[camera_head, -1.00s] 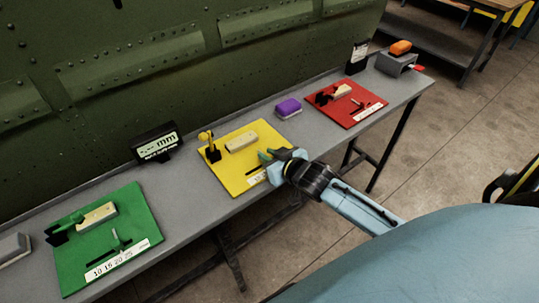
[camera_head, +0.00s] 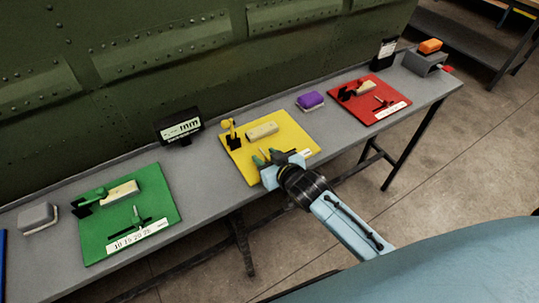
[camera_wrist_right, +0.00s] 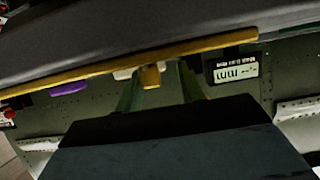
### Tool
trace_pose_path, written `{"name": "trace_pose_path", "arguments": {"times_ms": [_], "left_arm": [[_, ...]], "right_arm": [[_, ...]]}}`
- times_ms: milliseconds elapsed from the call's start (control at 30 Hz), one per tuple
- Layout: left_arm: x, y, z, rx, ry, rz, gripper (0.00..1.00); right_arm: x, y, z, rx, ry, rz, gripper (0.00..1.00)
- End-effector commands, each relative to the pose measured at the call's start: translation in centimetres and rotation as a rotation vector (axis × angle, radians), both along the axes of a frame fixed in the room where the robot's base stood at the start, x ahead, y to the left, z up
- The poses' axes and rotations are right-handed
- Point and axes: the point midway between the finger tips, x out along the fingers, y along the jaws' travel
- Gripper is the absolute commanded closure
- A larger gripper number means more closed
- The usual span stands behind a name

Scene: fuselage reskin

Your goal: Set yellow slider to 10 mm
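The yellow board (camera_head: 295,143) lies on the grey bench, with a cream block (camera_head: 262,131) and a small yellow lever-like part (camera_head: 229,128) at its back. My right gripper (camera_head: 266,156) is over the board's front part and hides most of its slot and number label. In the right wrist view the green fingers (camera_wrist_right: 158,88) are apart. A yellow upright tab (camera_wrist_right: 151,77), seemingly the yellow slider, shows between them, with gaps on both sides. I cannot read the slider's setting. My left gripper is not in view.
A black display (camera_head: 180,128) marked mm stands behind the board's left side. A green board (camera_head: 160,205) with its own slider lies left, and a red board (camera_head: 385,108) right. A purple block (camera_head: 311,100) lies between the yellow and red boards.

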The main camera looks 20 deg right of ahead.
Motion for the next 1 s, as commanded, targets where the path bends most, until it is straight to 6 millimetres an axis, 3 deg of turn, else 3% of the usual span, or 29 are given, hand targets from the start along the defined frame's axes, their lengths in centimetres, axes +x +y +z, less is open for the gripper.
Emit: {"name": "trace_pose_path", "arguments": {"times_ms": [267,433,800,1000], "left_arm": [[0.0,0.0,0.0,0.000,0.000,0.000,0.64],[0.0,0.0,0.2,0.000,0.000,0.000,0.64],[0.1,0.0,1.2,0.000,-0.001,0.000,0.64],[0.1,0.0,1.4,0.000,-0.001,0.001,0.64]], "right_arm": [[0.0,-0.2,0.0,-0.002,0.000,-0.003,0.60],[-1.1,-0.4,0.5,-0.004,0.001,-0.003,0.60],[-8.2,-1.5,3.4,-0.002,0.003,-0.003,0.60],[-11.0,-1.9,4.6,-0.002,0.002,-0.002,0.60]]}}
